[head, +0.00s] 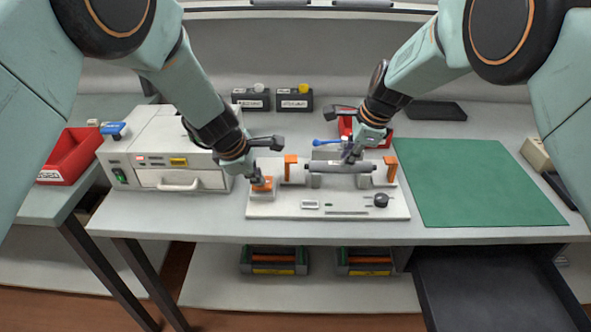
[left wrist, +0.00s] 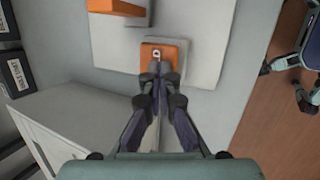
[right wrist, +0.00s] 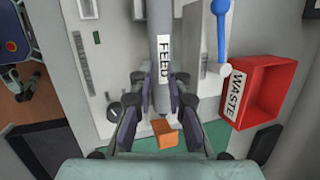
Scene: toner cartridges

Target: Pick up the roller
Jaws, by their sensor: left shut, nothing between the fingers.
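The roller (head: 340,167) is a dark grey cylinder lying across the supports of a pale fixture (head: 325,208). In the right wrist view the roller (right wrist: 162,95) carries a white FEED label. My right gripper (head: 353,154) is above the roller. In the right wrist view its fingers (right wrist: 160,82) are open, one on each side of the roller, with small gaps visible. My left gripper (head: 258,180) is shut and empty, tips at an orange block (head: 263,185) at the fixture's left end. In the left wrist view its fingertips (left wrist: 155,72) overlap the block's edge; contact is unclear.
Orange uprights (head: 291,168) stand at both roller ends. A white machine (head: 160,150) is left of the fixture, a green mat (head: 475,180) right. A red WASTE bin (right wrist: 272,92) and blue-handled tool (right wrist: 222,25) lie behind. A black knob (head: 381,200) is at the fixture's front.

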